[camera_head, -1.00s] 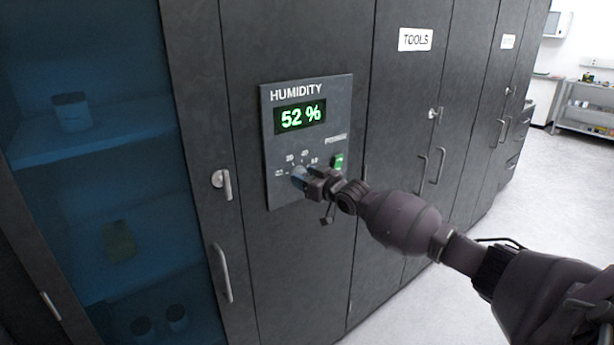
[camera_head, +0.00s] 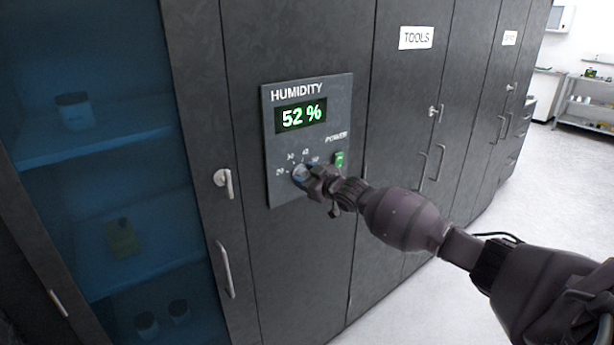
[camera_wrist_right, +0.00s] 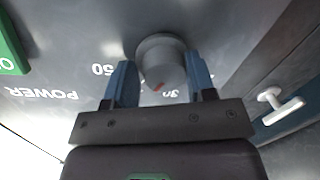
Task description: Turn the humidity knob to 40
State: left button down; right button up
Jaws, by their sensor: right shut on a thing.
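The humidity panel (camera_head: 341,107) is mounted on a dark cabinet door, and its green display (camera_head: 301,115) reads 52 %. Below it is the round grey humidity knob (camera_head: 298,174), with 20, 30, 40 and a partly hidden mark around it. In the right wrist view the knob (camera_wrist_right: 161,60) shows a red pointer mark and sits between the two blue fingers of my right gripper (camera_wrist_right: 160,82). My right gripper (camera_head: 309,178) is shut on the knob. The exact mark the pointer faces is hard to tell. My left gripper is not in view.
A green power switch (camera_head: 339,160) sits right of the knob, close to my right gripper. A door handle (camera_head: 224,182) sticks out left of the panel. A glass-front cabinet (camera_head: 100,160) stands at the left. Free floor (camera_head: 540,200) lies at the right.

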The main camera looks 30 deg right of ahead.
jog(key=shift+s+a+f, duration=0.1)
jog(key=shift+a+f, duration=0.2)
jog(key=shift+f, duration=0.05)
jog(key=o, duration=0.8)
jog(key=shift+a+r, duration=0.1)
jog(key=shift+r, duration=0.1)
jog(key=shift+d, duration=0.2)
jog(key=s+d, duration=0.1)
jog(key=s, duration=0.9)
jog(key=shift+s+d+r, duration=0.3)
jog(key=shift+r, duration=0.15)
jog(key=shift+f, duration=0.1)
